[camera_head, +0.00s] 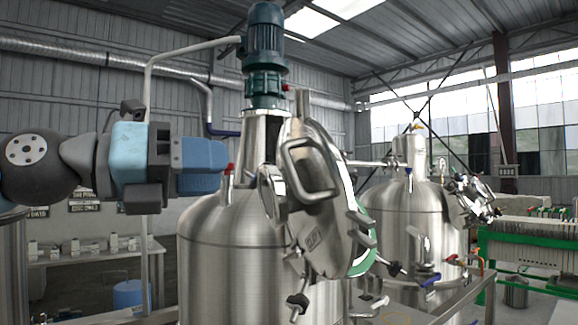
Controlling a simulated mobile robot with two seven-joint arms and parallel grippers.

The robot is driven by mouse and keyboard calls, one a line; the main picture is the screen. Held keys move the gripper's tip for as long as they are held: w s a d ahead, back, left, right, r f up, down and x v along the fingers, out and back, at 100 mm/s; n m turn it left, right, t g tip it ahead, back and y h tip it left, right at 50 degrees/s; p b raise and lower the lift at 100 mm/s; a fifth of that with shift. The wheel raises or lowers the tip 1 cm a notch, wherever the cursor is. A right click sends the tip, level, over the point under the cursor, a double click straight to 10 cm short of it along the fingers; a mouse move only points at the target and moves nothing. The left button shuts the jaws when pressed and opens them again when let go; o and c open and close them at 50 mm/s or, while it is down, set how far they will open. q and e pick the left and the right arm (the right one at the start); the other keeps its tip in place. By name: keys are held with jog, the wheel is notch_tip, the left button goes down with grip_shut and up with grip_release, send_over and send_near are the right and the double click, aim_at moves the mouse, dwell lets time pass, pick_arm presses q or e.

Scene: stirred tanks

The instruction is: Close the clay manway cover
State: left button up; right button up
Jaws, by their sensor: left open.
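The manway cover (330,232) of the near steel tank (225,245) stands raised and tilted. It has a square loop handle (311,168), a green rim at its right edge and a small label too small to read surely. Clamp knobs hang around it. The tank opening is mostly hidden behind the cover. My left gripper (222,168) comes in from the left, with blue fingers pointing right. It is open and empty, left of the cover and apart from the handle in the picture. My right gripper is out of view.
A green motor (264,55) stands on the near tank's top neck. A second steel tank (405,225), with its own raised cover (470,200), stands behind at right. A green-framed filter press (530,245) is at far right. A bench (95,257) stands at left.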

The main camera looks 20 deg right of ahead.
aim_at(288, 170)
pick_arm(q)
jog(key=d, duration=0.3)
jog(key=w+d+p, duration=0.1)
jog(key=d, duration=0.3)
jog(key=d+p, duration=0.1)
jog(key=d, duration=0.2)
jog(key=shift+w+d, duration=0.3)
jog(key=shift+d, duration=0.05)
jog(key=shift+w+d+f, duration=0.1)
jog(key=shift+w+d, duration=0.05)
jog(key=shift+d, duration=0.1)
grip_shut()
